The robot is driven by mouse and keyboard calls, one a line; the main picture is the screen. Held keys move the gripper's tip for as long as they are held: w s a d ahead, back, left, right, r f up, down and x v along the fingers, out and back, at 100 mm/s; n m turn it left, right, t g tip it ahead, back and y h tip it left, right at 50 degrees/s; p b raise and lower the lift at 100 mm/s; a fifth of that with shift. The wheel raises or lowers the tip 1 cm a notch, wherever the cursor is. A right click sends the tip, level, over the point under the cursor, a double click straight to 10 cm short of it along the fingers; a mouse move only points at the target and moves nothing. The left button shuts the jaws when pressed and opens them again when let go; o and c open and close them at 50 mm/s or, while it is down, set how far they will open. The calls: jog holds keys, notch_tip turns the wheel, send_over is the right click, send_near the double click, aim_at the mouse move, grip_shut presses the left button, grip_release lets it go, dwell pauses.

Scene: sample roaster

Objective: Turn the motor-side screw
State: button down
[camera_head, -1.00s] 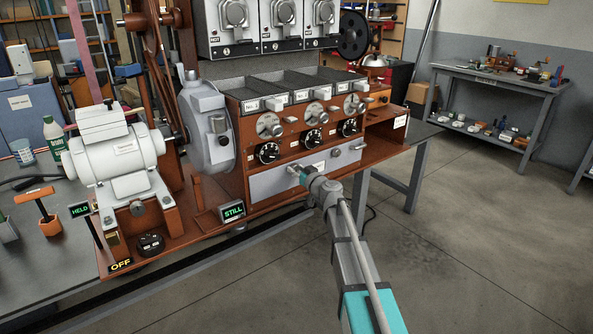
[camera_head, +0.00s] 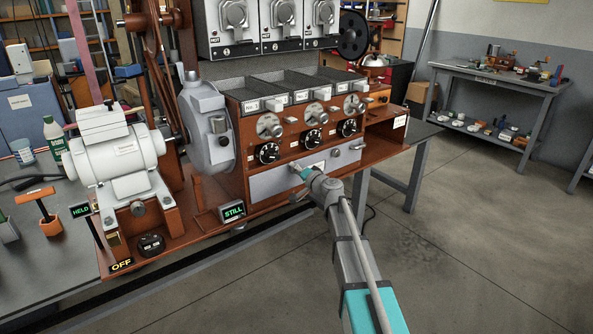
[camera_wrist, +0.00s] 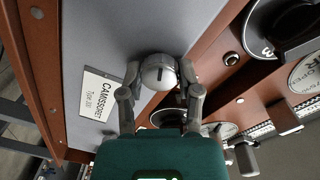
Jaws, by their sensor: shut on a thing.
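My gripper (camera_head: 298,170) is at the grey front panel (camera_head: 268,184) of the roaster, below the row of knobs. In the wrist view my gripper (camera_wrist: 160,84) has its two fingers closed around the round, slotted metal head of a screw (camera_wrist: 158,72) on the panel (camera_wrist: 115,28). The slot in its head is visible, and the screw is still in the panel. In the head view this screw is hidden by my gripper. Another round screw head (camera_head: 336,153) sits on the right part of the panel, apart from my gripper. The white motor (camera_head: 115,145) stands at the left.
Black dials (camera_head: 313,139) and metal knobs sit just above the panel. A sign reading STILL (camera_head: 232,211) stands left of my arm, and one reading HELD (camera_head: 80,210) is by the motor. A white label (camera_wrist: 98,95) is beside the screw. The floor at right is free.

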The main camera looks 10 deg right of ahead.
jog(key=m+y+b, duration=0.1)
jog(key=m, duration=2)
jog(key=shift+d+m, duration=0.1)
jog(key=shift+m, duration=0.2)
jog(key=shift+c, duration=1.5)
grip_release()
jog(key=shift+f, duration=0.1)
jog(key=shift+s, duration=0.1)
jog(key=v, duration=1.1)
jog(key=shift+s+d, duration=0.2)
jog(key=shift+d, duration=0.15)
